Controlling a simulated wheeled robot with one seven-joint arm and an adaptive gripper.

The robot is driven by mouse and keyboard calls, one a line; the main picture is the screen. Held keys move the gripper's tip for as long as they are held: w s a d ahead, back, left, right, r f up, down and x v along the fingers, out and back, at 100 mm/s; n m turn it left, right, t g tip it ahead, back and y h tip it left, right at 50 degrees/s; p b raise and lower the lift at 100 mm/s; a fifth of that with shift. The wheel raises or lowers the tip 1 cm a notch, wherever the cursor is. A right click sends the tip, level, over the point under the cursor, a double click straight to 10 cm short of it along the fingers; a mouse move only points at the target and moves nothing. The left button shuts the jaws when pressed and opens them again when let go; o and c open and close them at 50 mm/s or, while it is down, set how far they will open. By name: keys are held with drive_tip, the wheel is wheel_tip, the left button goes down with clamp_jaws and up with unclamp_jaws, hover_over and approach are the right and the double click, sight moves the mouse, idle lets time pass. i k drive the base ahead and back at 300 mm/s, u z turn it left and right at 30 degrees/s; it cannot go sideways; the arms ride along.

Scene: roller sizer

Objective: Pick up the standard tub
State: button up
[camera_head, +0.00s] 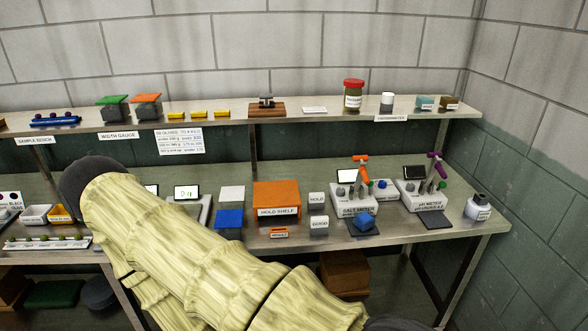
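No label that I can read clearly says standard tub. A jar with a red lid (353,94) and a small label stands upright on the upper shelf, right of centre; its label is too small to read surely. A small white tub (387,101) stands just to its right. I cannot tell which is the standard tub. My yellowish arm crosses the lower left and middle of the view and hides part of the bench. My gripper is not in view.
The upper shelf (330,118) also holds a wooden block device (266,107) and small boxes. On the lower bench stand an orange hold shelf (277,199), two meters (354,203) and a white bottle (478,207) at the right. A block wall stands behind and at right.

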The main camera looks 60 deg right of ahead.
sight(365, 219)
drive_tip(key=u, duration=0.7)
drive_tip(key=k, duration=1.25)
drive_tip(key=z, duration=1.45)
